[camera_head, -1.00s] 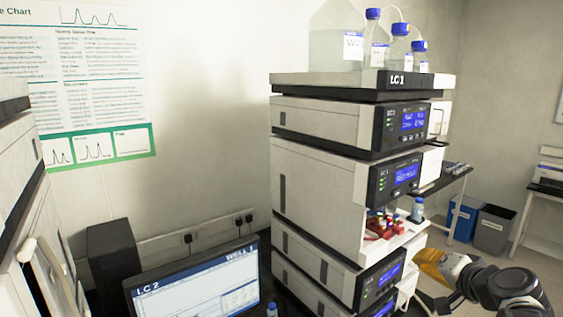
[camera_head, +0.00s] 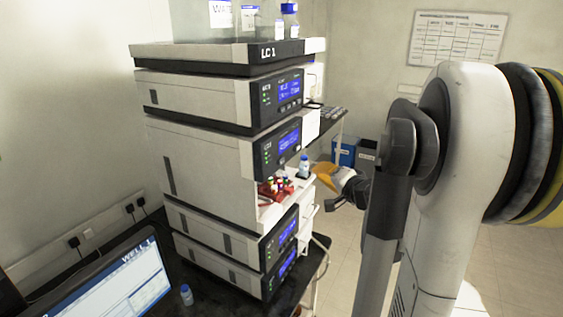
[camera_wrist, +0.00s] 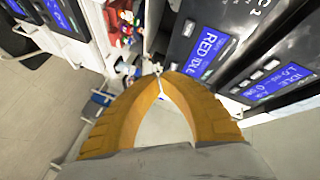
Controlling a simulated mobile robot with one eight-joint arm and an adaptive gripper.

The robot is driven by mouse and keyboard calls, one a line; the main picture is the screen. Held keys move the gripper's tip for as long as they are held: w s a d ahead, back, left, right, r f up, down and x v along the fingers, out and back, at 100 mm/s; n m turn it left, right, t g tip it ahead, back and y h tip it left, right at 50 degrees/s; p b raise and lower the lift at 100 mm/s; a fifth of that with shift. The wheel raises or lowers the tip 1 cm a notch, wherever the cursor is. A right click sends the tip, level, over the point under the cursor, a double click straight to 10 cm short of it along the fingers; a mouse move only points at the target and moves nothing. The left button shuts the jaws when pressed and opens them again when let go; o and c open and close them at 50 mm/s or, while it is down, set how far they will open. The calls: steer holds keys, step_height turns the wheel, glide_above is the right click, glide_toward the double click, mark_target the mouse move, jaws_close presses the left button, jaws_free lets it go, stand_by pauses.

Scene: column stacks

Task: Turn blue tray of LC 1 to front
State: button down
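The LC 1 stack (camera_head: 205,165) stands left of centre in the head view, its top module labelled LC 1. An open bay low in the stack holds a red rack (camera_head: 275,188) with several coloured caps; red pieces also show at the top of the wrist view (camera_wrist: 122,22). I cannot make out a blue tray in either view. My gripper (camera_head: 316,169) has orange fingers and is just right of the bay, by a small blue-capped bottle (camera_head: 304,168). In the wrist view, the fingertips (camera_wrist: 163,75) come together with nothing clearly held between them.
Blue-capped bottles (camera_head: 289,20) stand on top of the stack. A monitor (camera_head: 105,285) and a small bottle (camera_head: 186,294) are at lower left. Blue (camera_head: 345,152) and grey (camera_head: 367,155) bins stand behind. Lit display panels (camera_wrist: 205,50) are close to my gripper at right in the wrist view.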

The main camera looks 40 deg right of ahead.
mark_target(285, 161)
steer(key=shift+w+a, duration=0.55)
steer(key=shift+w, duration=0.75)
steer(key=shift+w+a, duration=0.5)
steer(key=shift+w, duration=0.8)
steer(key=shift+w+a, duration=0.55)
steer(key=shift+w, duration=0.75)
steer(key=shift+w+a, duration=0.2)
steer(key=shift+w, duration=0.25)
steer(key=shift+w+a+b, duration=0.15)
steer(key=shift+w+b, duration=0.15)
steer(key=shift+w, duration=0.05)
steer(key=shift+s+d, duration=0.3)
steer(key=shift+s, duration=0.5)
steer(key=shift+s+d, duration=0.3)
steer(key=shift+s, duration=0.45)
steer(key=shift+s+d, duration=0.35)
steer(key=shift+s, duration=0.45)
steer(key=shift+s+d, duration=0.3)
steer(key=shift+s, duration=0.45)
